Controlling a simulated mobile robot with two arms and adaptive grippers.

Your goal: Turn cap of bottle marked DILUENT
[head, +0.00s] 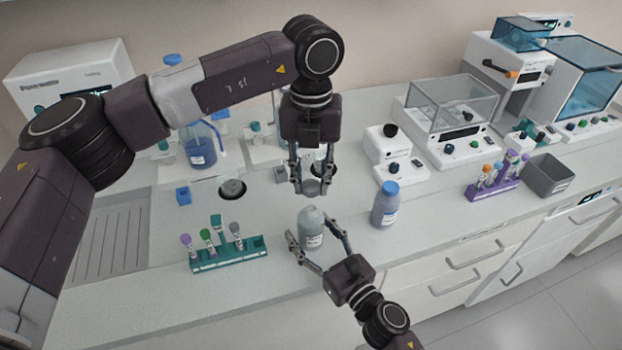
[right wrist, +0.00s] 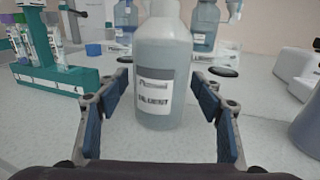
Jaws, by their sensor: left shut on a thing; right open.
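The DILUENT bottle (head: 312,230) is pale grey-green and stands upright near the counter's front. In the right wrist view the label on the bottle (right wrist: 154,92) reads DILUENT; its top is cut off by the frame edge. My left gripper (head: 311,184) points down from above and is shut on a grey cap (head: 314,187). The cap appears apart from the bottle's top, with a small gap below it. My right gripper (head: 310,236) is open, its fingers on either side of the bottle. In the right wrist view its fingers (right wrist: 166,118) stand clear of the bottle.
A blue-capped bottle (head: 384,207) stands right of the DILUENT bottle. A green tube rack (head: 229,256) is to the left, and a purple rack (head: 495,188) and grey bin (head: 551,176) to the right. Instruments line the back. The counter's front edge is close.

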